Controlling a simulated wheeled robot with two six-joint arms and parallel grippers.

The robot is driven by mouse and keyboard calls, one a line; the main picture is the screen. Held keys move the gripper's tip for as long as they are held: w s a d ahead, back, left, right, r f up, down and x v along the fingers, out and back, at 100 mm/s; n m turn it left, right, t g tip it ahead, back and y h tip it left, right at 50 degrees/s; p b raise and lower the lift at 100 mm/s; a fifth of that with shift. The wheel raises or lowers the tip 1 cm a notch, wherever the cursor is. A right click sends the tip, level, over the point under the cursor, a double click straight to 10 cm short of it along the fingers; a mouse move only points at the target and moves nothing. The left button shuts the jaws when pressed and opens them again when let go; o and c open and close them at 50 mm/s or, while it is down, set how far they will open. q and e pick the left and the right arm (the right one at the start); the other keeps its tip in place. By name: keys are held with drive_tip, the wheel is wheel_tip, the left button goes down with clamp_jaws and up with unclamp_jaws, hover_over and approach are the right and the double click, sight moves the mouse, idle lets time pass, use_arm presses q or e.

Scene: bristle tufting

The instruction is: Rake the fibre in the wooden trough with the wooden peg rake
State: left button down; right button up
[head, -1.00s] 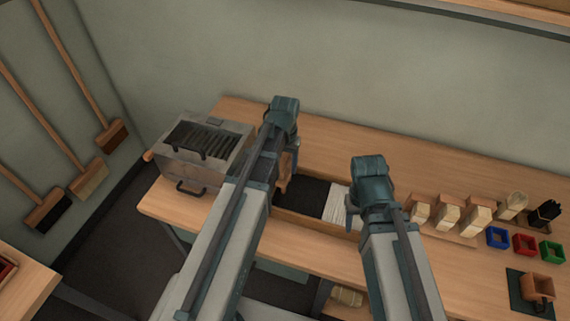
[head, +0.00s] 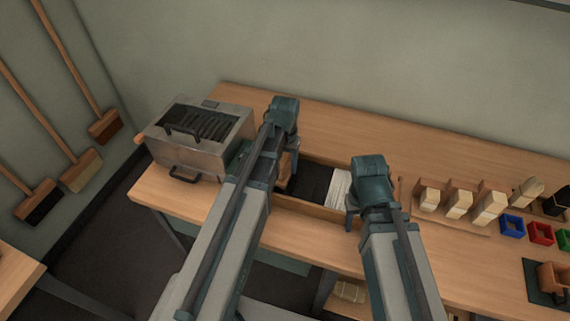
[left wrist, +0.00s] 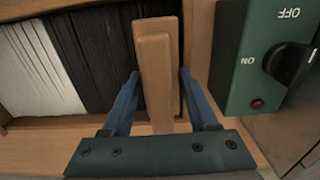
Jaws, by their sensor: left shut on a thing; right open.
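The wooden trough (head: 310,208) stands on the bench, partly hidden by my arms. In it lie black fibre (head: 311,180) and, to the right, white fibre (head: 338,187). The left wrist view shows both black fibre (left wrist: 103,55) and white fibre (left wrist: 40,68). My left gripper (left wrist: 155,95) is shut on the wooden peg rake (left wrist: 156,62), at the trough's black-fibre end. The rake's pegs are hidden. My right gripper (head: 353,215) is open near the trough's right end, its fingers largely hidden.
A metal box (head: 200,140) with handles stands left of the trough. A green switch box (left wrist: 258,55) is close beside the rake. Wooden blocks (head: 459,204) and coloured bins (head: 512,226) stand to the right. The back of the bench is clear.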

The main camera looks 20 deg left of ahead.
sight(397, 187)
use_arm(q)
drive_tip(key=d, duration=3)
drive_tip(key=shift+s+d, duration=0.1)
drive_tip(key=shift+d, duration=2)
drive_tip(key=a, duration=2.8)
drive_tip(key=shift+a, duration=0.4)
